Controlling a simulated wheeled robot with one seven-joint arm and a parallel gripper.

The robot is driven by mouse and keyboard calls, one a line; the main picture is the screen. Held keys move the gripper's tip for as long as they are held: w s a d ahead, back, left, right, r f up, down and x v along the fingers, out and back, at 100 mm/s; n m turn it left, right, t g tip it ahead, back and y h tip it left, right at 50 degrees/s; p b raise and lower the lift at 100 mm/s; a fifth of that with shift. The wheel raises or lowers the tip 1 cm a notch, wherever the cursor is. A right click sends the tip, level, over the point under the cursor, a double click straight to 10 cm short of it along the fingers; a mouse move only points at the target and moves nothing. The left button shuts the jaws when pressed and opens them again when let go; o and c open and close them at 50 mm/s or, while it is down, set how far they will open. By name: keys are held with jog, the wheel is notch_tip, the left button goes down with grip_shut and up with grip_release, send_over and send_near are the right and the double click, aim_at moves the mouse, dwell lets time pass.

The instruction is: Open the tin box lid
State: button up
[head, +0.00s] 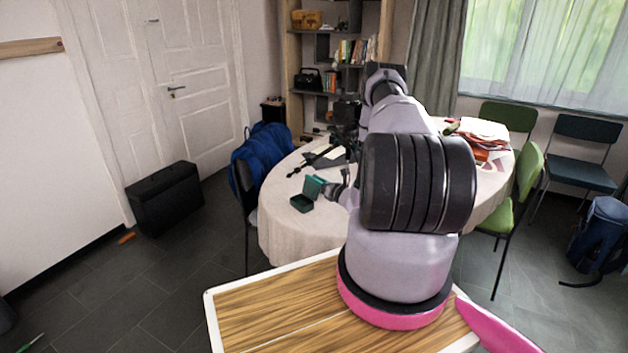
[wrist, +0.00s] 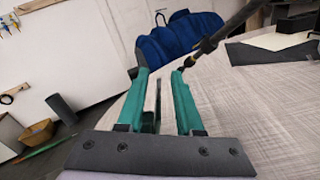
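My gripper (head: 338,189) is just right of the lid, partly hidden by my arm. In the wrist view my gripper (wrist: 158,74) has two teal fingers apart, with a clear gap. A thin dark upright strip and some dark green (wrist: 149,122) show between them; whether they touch a finger is unclear.
The table (head: 283,235) has a light cloth. A black tripod (head: 335,150) lies behind the box. Red and white papers (head: 485,137) lie at the table's right. Cloth in front of the box is clear.

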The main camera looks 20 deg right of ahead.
jog(key=shift+w, duration=0.2)
jog(key=shift+a, duration=0.1)
jog(key=shift+c, duration=0.3)
grip_shut()
dwell(1.0)
